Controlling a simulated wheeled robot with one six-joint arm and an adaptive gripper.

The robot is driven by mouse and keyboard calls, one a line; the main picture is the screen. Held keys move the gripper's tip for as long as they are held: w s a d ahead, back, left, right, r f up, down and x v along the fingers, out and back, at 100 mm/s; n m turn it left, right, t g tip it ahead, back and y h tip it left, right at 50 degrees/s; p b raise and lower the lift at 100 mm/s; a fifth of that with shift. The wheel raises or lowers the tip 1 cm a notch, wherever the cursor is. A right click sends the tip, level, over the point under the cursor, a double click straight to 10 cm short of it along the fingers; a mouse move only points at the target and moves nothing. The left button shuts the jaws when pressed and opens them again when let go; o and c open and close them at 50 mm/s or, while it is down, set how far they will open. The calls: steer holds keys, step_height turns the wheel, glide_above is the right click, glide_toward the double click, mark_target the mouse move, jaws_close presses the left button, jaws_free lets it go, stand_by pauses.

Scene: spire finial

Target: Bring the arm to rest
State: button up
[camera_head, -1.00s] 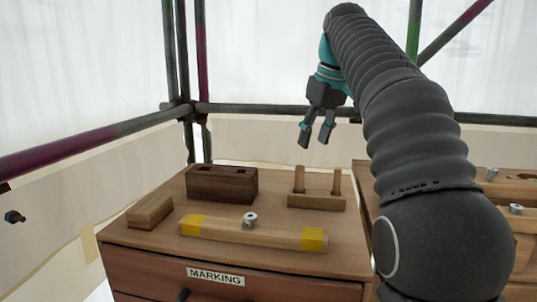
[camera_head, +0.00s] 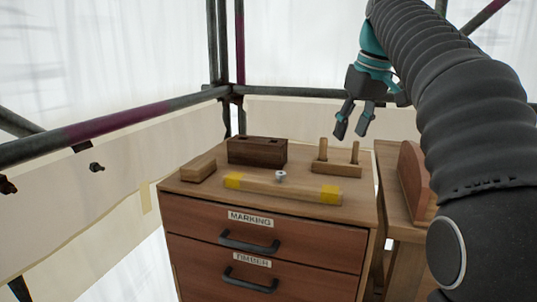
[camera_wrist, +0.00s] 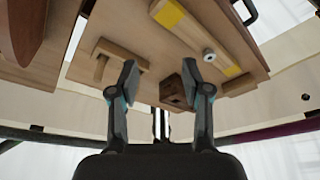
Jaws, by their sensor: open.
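My gripper (camera_head: 353,118) is open and empty, held in the air above the back right of the wooden cabinet (camera_head: 270,232). Its two fingers show apart in the wrist view (camera_wrist: 163,85), with nothing between them in its grasp. My dark ribbed arm reaches up along the right side of the head view. On the cabinet top, below the gripper, stands a wooden holder with two pegs (camera_head: 337,168). A wooden bar with yellow bands (camera_head: 290,190) lies at the front, with a small metal piece (camera_head: 281,176) on or against it.
A dark block with holes (camera_head: 257,151) and a small light block (camera_head: 198,169) stand on the cabinet. Its drawers, labelled MARKING and TIMBER, look shut. A second wooden unit (camera_head: 393,195) with a reddish curved piece (camera_head: 414,182) stands right. Scaffold tubes (camera_head: 150,117) run behind and left.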

steer(key=s+a+f+m+t+h, duration=0.1)
steer(key=s+f+m, duration=0.4)
steer(key=s+f, duration=2.1)
step_height(320, 180, down, 2)
steer(key=shift+a+f+t+h, duration=0.2)
steer(key=shift+t+h, duration=0.1)
steer(key=shift+t, duration=0.4)
steer(key=shift+c, duration=0.6)
